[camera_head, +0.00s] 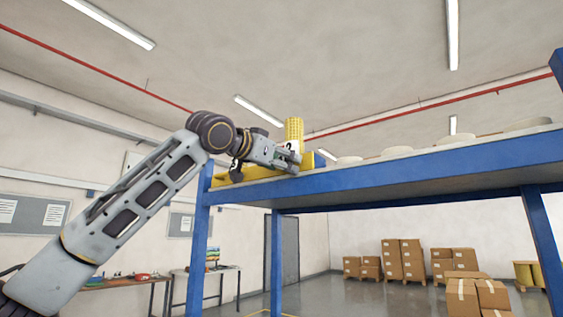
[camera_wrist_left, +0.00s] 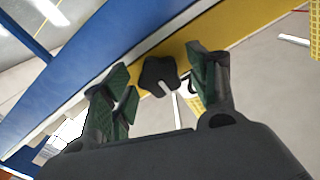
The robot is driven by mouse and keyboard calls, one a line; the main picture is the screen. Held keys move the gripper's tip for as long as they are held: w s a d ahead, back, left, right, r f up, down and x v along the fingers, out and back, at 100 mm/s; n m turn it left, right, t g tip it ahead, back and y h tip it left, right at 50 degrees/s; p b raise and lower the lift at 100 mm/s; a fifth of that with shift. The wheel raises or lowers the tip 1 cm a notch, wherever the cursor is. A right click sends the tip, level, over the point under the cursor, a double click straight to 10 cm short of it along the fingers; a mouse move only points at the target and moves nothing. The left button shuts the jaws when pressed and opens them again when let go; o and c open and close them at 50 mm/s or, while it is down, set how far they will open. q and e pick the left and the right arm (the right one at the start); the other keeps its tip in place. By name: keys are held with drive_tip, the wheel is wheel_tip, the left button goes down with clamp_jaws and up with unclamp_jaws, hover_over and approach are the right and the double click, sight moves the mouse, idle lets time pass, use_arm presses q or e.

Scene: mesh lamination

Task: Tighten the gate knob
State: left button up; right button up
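The gate knob (camera_wrist_left: 158,74) is black and lobed, with a pale mark on its face. It sits against a yellow gate plate (camera_wrist_left: 222,33) in the left wrist view. My left gripper (camera_wrist_left: 158,85) is open, with its green-padded fingers on either side of the knob. I cannot tell whether they touch it. In the head view my left gripper (camera_head: 291,158) is at the yellow structure (camera_head: 248,171) on the blue table's left end; the knob is not discernible there. My right gripper is not in view.
The blue table (camera_head: 390,177) stands high, with several pale round pieces (camera_head: 398,151) on top. A yellow mesh roll (camera_head: 293,130) stands behind my left gripper. Cardboard boxes (camera_head: 402,260) are stacked on the far floor. A workbench (camera_head: 205,271) stands beyond, at the left.

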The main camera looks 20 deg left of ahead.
use_arm(q)
drive_tip(key=c, duration=1)
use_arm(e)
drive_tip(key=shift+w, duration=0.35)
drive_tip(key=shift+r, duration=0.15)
